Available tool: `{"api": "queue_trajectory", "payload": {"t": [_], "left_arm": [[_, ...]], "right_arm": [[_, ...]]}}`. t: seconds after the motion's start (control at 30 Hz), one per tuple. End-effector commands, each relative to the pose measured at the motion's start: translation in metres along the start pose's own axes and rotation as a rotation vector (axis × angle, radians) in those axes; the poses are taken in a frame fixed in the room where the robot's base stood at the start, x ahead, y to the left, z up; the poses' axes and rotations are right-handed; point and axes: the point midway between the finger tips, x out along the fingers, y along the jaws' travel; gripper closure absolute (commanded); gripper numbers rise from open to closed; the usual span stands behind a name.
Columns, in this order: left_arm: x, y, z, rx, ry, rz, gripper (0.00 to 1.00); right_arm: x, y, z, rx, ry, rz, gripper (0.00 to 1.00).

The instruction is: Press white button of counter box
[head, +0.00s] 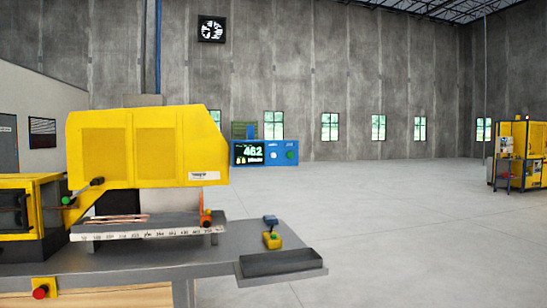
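The counter box (281,148) is blue with a dark display (248,153) on its left that reads about 462. It stands right of the yellow machine cover, near the middle of the head view. A small pale round spot, which looks like the white button (274,155), is on its front between the display and a green button (290,155). Neither of my grippers shows in the head view.
A yellow machine (150,147) with a grey bench (150,262) fills the left. Copper tubes (115,219) lie on its ledge. A small yellow control box (272,240) and a dark tray (280,263) sit at the bench's right end.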

Motion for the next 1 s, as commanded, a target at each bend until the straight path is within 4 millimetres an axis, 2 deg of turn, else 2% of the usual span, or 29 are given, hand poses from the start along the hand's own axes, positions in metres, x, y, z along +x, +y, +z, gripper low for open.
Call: {"api": "queue_trajectory", "payload": {"t": [0.03,0.1,0.13,1.0], "left_arm": [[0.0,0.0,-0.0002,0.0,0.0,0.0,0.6],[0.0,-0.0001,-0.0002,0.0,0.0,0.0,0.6],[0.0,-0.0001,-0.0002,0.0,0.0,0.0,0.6],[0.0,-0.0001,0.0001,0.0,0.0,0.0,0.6]], "right_arm": [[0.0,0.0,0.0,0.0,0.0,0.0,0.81],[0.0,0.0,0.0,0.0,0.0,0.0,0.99],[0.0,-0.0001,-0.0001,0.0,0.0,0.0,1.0],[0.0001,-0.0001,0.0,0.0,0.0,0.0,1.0]]}}
